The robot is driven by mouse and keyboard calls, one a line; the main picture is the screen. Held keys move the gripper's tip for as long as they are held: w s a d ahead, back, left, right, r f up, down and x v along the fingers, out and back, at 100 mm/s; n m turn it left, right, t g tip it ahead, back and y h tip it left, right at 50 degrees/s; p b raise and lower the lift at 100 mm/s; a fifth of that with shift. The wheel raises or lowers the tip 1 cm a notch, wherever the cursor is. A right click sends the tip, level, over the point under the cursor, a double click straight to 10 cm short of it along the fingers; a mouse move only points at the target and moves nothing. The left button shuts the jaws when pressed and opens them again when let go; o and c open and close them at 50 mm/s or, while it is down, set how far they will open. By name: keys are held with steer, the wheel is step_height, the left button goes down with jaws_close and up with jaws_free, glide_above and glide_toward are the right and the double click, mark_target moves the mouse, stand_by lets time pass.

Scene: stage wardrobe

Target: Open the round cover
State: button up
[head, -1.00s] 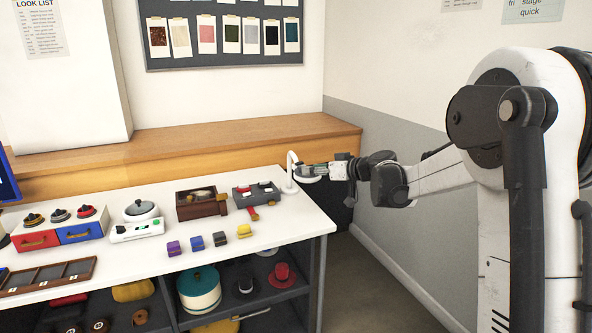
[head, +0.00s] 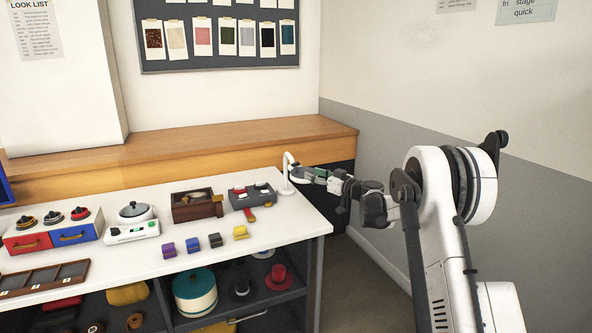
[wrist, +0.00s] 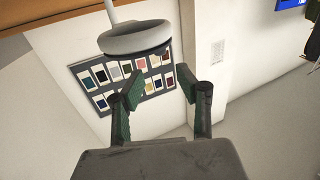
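A round grey cover with a dark knob (head: 134,209) sits on a white countertop device (head: 133,232) at the table's left-middle. It looks closed. My gripper (head: 308,173) is far to its right, near the white lamp (head: 287,172) at the table's back right corner. In the wrist view my gripper's green-padded fingers (wrist: 158,94) stand apart with nothing between them. The lamp's round white head (wrist: 134,40) hangs just beyond the fingertips there. The grey cover is outside the wrist view.
Red and blue drawers (head: 50,234) stand left of the device. A brown wooden box (head: 192,205) and a grey tray (head: 251,197) lie between it and my gripper. Small coloured blocks, including a yellow one (head: 240,232), line the front. The wall (head: 450,120) is at right.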

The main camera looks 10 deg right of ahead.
mark_target(297, 168)
steer(key=x, duration=0.9)
steer(key=shift+w+a+b, duration=0.15)
steer(key=shift+w+b, duration=0.05)
steer(key=shift+b, duration=0.2)
jaws_close()
